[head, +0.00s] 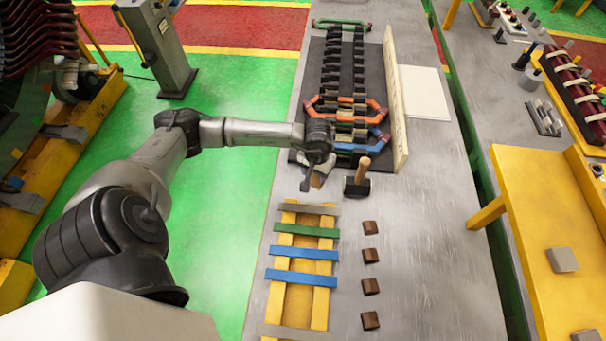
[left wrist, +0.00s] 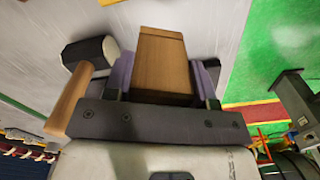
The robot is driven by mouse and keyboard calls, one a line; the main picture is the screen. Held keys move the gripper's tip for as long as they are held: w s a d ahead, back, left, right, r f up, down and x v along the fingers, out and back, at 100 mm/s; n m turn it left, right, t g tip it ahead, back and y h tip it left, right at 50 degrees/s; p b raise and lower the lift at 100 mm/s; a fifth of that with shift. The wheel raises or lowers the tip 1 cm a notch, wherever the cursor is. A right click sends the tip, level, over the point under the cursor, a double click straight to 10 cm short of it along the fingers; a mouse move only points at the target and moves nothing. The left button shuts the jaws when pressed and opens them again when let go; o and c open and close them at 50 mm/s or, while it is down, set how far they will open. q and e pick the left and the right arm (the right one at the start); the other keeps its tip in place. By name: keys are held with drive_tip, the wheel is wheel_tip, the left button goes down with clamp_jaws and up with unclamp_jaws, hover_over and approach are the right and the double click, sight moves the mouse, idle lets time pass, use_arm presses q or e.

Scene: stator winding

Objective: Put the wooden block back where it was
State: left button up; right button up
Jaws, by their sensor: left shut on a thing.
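My left gripper (head: 312,178) is over the grey table, just left of a mallet. In the left wrist view its two purple-padded fingers (left wrist: 163,80) are shut on the sides of a wooden block (left wrist: 161,50), a tan, squared piece that sticks out past the fingertips. In the head view the block is mostly hidden by the gripper. The pale table top shows beyond the block in the wrist view; I cannot tell whether they touch. My right gripper is in neither view.
The mallet (head: 356,186) stands close by, its handle upright. A black slotted core with orange and blue coils (head: 345,105) and a tall board (head: 396,100) lie behind. A yellow rack with coloured strips (head: 279,299) and several brown pieces (head: 370,256) are in front.

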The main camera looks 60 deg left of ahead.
use_arm(q)
drive_tip(key=a+f, duration=0.1)
drive_tip(key=f, duration=0.1)
drive_tip(key=a+f, duration=0.2)
drive_tip(key=s+a+f+p, duration=0.1)
drive_tip(key=a+f, duration=0.1)
drive_tip(key=f, duration=0.1)
drive_tip(key=shift+a, duration=0.15)
drive_tip(key=shift+a+f, duration=0.1)
drive_tip(key=shift+f, duration=0.1)
drive_tip(key=shift+f, duration=0.1)
drive_tip(key=shift+f, duration=0.1)
drive_tip(key=o, duration=1.2)
